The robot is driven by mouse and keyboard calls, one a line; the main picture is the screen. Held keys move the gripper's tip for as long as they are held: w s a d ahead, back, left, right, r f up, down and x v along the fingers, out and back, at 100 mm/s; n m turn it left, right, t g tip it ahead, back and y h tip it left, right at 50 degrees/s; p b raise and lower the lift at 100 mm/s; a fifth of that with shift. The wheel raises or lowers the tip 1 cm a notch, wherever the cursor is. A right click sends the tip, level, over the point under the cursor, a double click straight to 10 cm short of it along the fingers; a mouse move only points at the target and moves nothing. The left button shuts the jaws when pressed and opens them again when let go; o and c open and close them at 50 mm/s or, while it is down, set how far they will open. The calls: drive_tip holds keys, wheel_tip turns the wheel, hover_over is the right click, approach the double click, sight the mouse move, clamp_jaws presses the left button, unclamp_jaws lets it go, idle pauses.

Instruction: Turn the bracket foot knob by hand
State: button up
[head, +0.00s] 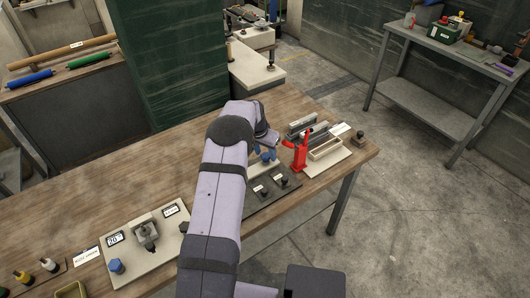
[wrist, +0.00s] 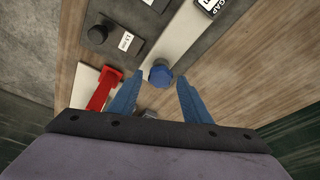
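A blue faceted knob (wrist: 161,73) sits on a pale strip in the wrist view; it also shows, partly covered, under my gripper in the head view (head: 265,157). My gripper (wrist: 162,80) is open, with one blue finger to each side of this knob and gaps visible between. How far the fingertips are above it is hard to tell. A second blue knob (head: 116,265) is on a pale plate (head: 126,283) at the front left, near a grey metal bracket (head: 146,233). No label naming the bracket foot knob is legible.
A red lever-like part (head: 300,152) stands close to the right of my gripper, and also shows in the wrist view (wrist: 104,90). A dark plate with black knobs (head: 284,180) lies beside it. The table's middle left is clear.

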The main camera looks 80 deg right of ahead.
drive_tip(key=shift+r+p, duration=0.5)
drive_tip(key=shift+r, duration=0.55)
drive_tip(key=shift+f, duration=0.15)
drive_tip(key=shift+w+f+m+b, duration=0.1)
drive_tip(key=shift+m+b, duration=0.8)
drive_tip(key=shift+m, duration=0.1)
drive_tip(key=shift+d+m+g+y+b, duration=0.1)
drive_tip(key=shift+m+g+y+b, duration=0.35)
drive_tip(key=shift+m, duration=0.65)
drive_tip(key=m, duration=0.2)
drive_tip(key=m+g+y, duration=0.1)
drive_tip(key=m, duration=0.2)
drive_tip(key=shift+w+r, duration=0.1)
drive_tip(key=shift+r, duration=0.1)
